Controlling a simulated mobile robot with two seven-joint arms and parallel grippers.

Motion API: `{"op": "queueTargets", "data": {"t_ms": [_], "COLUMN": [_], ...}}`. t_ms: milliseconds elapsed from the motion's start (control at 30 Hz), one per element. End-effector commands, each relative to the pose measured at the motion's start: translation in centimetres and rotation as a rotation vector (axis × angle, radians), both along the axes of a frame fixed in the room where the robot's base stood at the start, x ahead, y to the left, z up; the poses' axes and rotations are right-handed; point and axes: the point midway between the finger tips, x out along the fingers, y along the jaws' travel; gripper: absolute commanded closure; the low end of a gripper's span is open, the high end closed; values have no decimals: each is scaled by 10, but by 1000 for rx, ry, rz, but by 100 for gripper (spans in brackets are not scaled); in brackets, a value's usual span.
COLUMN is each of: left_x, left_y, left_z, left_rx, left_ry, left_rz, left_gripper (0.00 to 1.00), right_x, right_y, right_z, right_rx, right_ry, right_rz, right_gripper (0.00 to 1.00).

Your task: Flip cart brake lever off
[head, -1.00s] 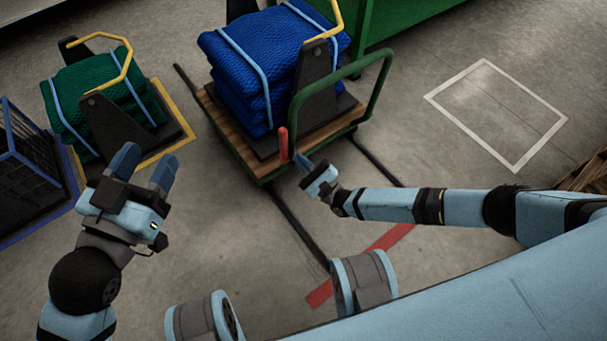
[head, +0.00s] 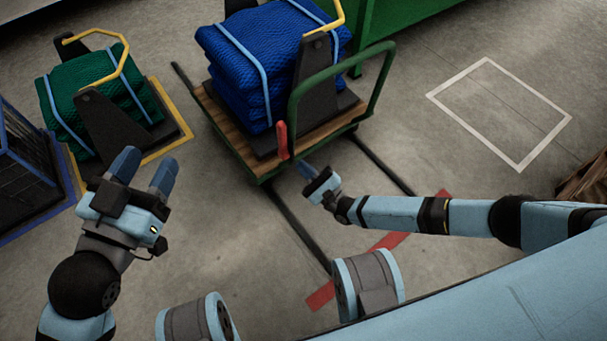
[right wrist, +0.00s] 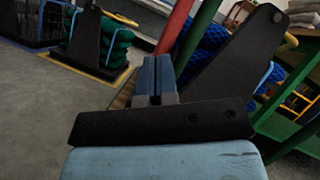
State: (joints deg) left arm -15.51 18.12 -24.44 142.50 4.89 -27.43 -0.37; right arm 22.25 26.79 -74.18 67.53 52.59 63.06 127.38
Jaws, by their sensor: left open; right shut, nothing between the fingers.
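The red brake lever (head: 282,140) stands upright at the near edge of the cart (head: 258,163), which has a wooden deck and a green push handle (head: 383,80). The lever also shows in the right wrist view (right wrist: 174,27), just beyond the fingertips. My right gripper (head: 304,166) is shut and empty, close to the right of the lever's lower end and a little apart from it in the head view. Its closed blue fingers show in the right wrist view (right wrist: 154,75). My left gripper (head: 146,165) is open and empty at the left, away from the cart.
The cart carries a blue net bundle (head: 240,85) in a black cradle. A green net bundle (head: 85,90) sits on a yellow-edged base at left, beside a blue-framed cage (head: 28,165). Dark rails (head: 298,222) run along the floor. A white-outlined floor area (head: 500,110) is empty.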

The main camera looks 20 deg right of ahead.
Motion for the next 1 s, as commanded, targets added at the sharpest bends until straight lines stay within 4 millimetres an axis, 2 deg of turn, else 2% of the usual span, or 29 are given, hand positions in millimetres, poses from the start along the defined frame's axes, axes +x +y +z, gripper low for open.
{"op": "queueTargets", "data": {"t_ms": [100, 533, 1000], "left_x": [0, 0, 0], "left_y": [0, 0, -1], "left_z": [-9, -21, -23], "left_rx": [0, 1, 2], "left_ry": [0, 1, 7], "left_rz": [0, 0, -1], "left_gripper": [49, 49, 49], "right_x": [-3, -11, -18], "right_y": [-1, -3, -6], "right_z": [-10, -33, -54], "right_rx": [0, 1, 0], "right_ry": [0, 1, 1], "right_rz": [0, 0, -1], "right_gripper": [100, 100, 100]}}
